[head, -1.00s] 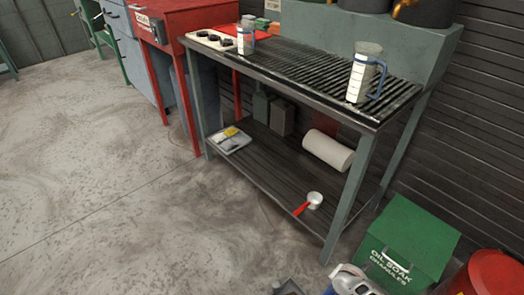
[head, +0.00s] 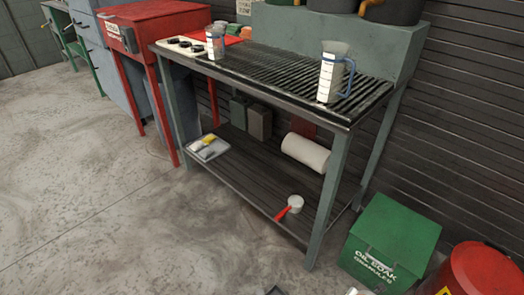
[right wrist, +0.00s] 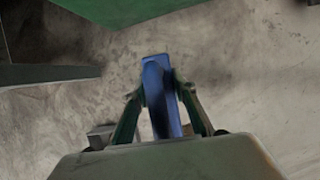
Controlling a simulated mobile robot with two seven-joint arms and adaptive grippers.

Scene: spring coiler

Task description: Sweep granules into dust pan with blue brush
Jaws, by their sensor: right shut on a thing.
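My right gripper (right wrist: 159,88) shows in the right wrist view, its two green fingers shut on a long blue piece, which looks like the blue brush (right wrist: 156,75). It holds the brush over the grey concrete floor; the brush's far end and any bristles cannot be made out. My left gripper is not recognisable in any view. I cannot make out a dust pan or granules on the floor. A green box labelled oil soak granules (head: 390,240) stands on the floor at the right of the head view.
A steel bench (head: 325,215) stands left of the box; its lower shelf holds a paint tray (head: 222,153), a white roll (head: 305,154) and a red-handled scoop (head: 290,206). A red drum (head: 480,268) stands at right. Floor at left is open. Small shapes at the bottom edge are unclear.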

